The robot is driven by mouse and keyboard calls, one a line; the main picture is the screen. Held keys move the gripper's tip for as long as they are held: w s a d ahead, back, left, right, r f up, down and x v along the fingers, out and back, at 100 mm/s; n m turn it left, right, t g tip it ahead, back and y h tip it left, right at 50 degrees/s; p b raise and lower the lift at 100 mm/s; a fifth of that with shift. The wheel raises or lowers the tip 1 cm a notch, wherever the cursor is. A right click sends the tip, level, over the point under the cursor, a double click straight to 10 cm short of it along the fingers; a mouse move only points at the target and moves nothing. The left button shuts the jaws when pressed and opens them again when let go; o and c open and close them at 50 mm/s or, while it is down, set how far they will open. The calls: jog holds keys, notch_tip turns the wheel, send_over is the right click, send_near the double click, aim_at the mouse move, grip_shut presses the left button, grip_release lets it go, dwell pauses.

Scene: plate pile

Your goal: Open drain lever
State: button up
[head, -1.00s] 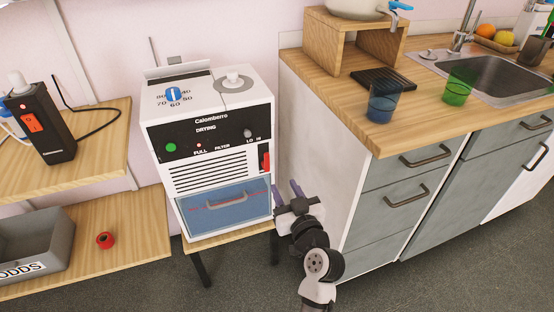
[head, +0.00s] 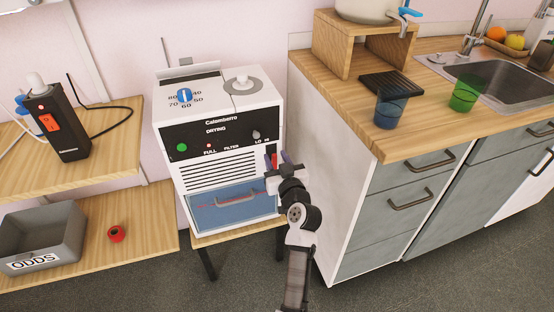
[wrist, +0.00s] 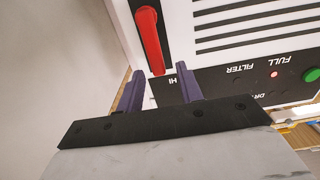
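The red lever (head: 274,161) sits at the right edge of the front of the white Calomberro drying machine (head: 262,103). In the wrist view the red lever (wrist: 151,40) is a long upright bar just past my fingertips, in line with the gap between them. My gripper (head: 277,157) is in front of the lever; its two purple fingers also show in the wrist view (wrist: 156,78). They are spread apart with nothing between them and do not appear to touch the lever. In the head view my gripper partly hides the lever.
The blue-windowed drawer (head: 232,208) is below the vents. A wooden counter (head: 420,130) with blue (head: 390,110) and green (head: 464,95) cups stands to the right. A shelf with a grey ODDS bin (head: 42,240) is at the left. Open floor lies in front.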

jog(key=shift+c, duration=0.5)
grip_shut()
jog(key=shift+d, duration=0.1)
jog(key=m, duration=0.1)
jog(key=d+m, duration=0.1)
jog(key=m, duration=0.1)
jog(key=d+m, duration=0.1)
jog(key=shift+w+f+b, duration=0.25)
jog(key=shift+w+b, duration=0.1)
jog(key=w+d+f+m, duration=0.1)
jog(key=d+f+m, duration=0.2)
jog(key=m, duration=1.1)
jog(key=shift+d+f+p, duration=0.3)
jog(key=shift+f+p, duration=0.05)
jog(key=shift+f, duration=0.95)
